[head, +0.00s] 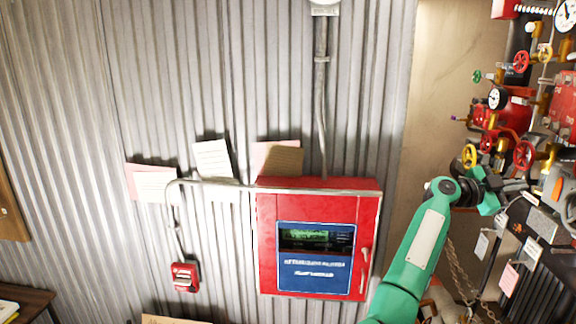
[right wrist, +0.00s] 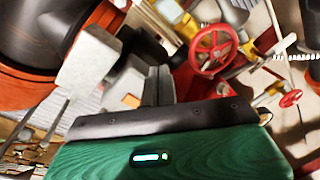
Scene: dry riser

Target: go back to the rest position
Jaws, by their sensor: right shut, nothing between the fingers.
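My green right arm comes up from the bottom right of the head view. Its right gripper (head: 512,186) is at the right edge, in front of the lower part of the riser's valves and pipes. In the right wrist view the gripper's dark fingers (right wrist: 157,86) are together with nothing between them. I cannot tell whether the gripper touches any part. My left gripper is in neither view.
The riser's red valves and pipework (head: 502,115) crowd the right side, with handwheels, gauges and hanging tags (head: 509,279). A red alarm panel (head: 318,192) and a small red pull box (head: 185,277) are on the corrugated wall (head: 70,110). A wooden table (head: 30,299) stands bottom left.

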